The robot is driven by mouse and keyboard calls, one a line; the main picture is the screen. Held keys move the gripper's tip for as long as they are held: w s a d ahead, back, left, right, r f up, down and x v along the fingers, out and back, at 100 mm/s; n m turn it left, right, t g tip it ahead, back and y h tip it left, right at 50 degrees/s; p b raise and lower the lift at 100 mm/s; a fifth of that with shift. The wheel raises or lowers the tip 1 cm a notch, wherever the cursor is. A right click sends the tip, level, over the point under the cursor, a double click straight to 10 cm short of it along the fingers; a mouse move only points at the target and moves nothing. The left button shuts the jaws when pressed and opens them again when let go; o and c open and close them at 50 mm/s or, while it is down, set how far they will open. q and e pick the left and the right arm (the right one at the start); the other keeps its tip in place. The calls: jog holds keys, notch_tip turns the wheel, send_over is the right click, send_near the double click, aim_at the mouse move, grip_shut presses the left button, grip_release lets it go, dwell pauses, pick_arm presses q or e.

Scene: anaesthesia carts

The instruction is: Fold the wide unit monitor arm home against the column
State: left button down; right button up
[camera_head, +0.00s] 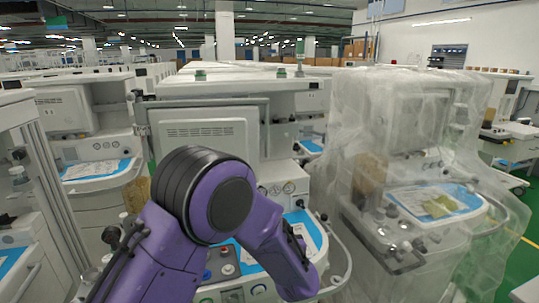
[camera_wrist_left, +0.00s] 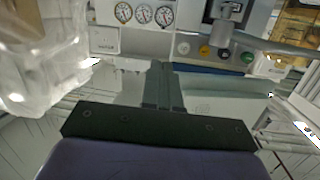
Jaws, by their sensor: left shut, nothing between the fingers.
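The wide unit's monitor (camera_head: 205,135) is a pale grey box with a vented back, standing over the worktop in the middle of the head view. My purple arm covers its lower part, and I cannot make out its monitor arm or where that joins the column. My left gripper (camera_wrist_left: 160,72) shows in the left wrist view, with its dark fingers together and nothing between them. It points towards the unit's front, below round gauges (camera_wrist_left: 143,14) and beside coloured knobs (camera_wrist_left: 204,50). The left gripper is hidden in the head view. My right gripper is in neither view.
A cart under clear plastic wrap (camera_head: 405,150) stands close on the right. Another cart (camera_head: 85,130) with a monitor stands on the left. A curved rail (camera_head: 342,255) edges the unit's worktop. Green floor (camera_head: 518,270) is free at the far right.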

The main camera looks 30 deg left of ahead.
pick_arm(q)
notch_tip(320, 180, up, 16)
jog(key=w+r+n+y, duration=0.1)
jog(key=w+n+y, duration=0.1)
jog(key=y, duration=0.1)
jog(key=p, duration=0.6)
send_near(267, 153)
jog(key=x, duration=0.6)
jog(key=shift+r, duration=0.1)
jog(key=shift+w+a, duration=0.3)
jog(key=shift+w, duration=0.05)
